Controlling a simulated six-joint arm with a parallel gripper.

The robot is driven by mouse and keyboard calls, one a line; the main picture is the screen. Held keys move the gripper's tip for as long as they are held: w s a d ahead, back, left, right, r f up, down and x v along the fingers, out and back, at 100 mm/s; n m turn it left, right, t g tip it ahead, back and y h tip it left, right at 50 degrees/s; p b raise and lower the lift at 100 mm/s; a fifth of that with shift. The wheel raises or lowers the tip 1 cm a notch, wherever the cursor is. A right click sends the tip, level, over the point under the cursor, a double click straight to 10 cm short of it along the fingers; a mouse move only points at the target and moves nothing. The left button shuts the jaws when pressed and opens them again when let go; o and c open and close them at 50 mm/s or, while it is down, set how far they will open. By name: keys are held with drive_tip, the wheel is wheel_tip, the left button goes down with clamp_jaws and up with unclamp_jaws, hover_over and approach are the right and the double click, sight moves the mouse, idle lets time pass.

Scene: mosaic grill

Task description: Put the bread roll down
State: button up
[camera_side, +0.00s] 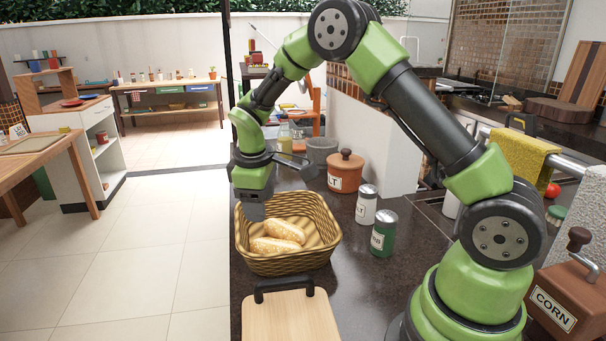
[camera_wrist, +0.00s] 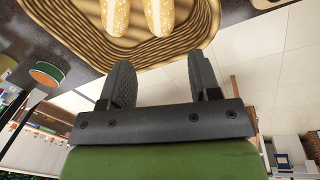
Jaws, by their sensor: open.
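Two long golden bread rolls lie side by side in a woven basket (camera_side: 325,240) on the dark counter. In the side view one roll (camera_side: 285,230) is farther back and the other roll (camera_side: 272,246) is nearer. The wrist view shows both rolls, one at left (camera_wrist: 116,14) and one at right (camera_wrist: 159,14), cut off by the top edge. My gripper (camera_side: 254,212) is over the basket's back left rim. In the wrist view my gripper (camera_wrist: 163,82) has its fingers apart with nothing between them. The fingers are clear of the rolls.
A cutting board (camera_side: 290,318) with a black handle lies in front of the basket. A salt shaker (camera_side: 366,205), a green shaker (camera_side: 383,234) and a brown lidded pot (camera_side: 345,172) stand to its right. The counter's left edge runs close beside the basket.

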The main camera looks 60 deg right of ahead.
drive_tip(key=s+a+r+m+t+y, duration=0.1)
drive_tip(key=s+a+r+m+t, duration=0.1)
drive_tip(key=s+r, duration=0.45)
drive_tip(key=s+a+r+m+t+y, duration=0.1)
drive_tip(key=s+a+r+m, duration=0.2)
drive_tip(key=r, duration=0.6)
drive_tip(key=s+a+r+m+t, duration=0.1)
drive_tip(key=s+m, duration=0.1)
drive_tip(key=s, duration=0.4)
drive_tip(key=s+a+r+m+t+y, duration=0.1)
drive_tip(key=s+t, duration=0.1)
drive_tip(key=s, duration=0.4)
drive_tip(key=shift+s+a+m+y, duration=0.3)
drive_tip(key=shift+s+m, duration=0.1)
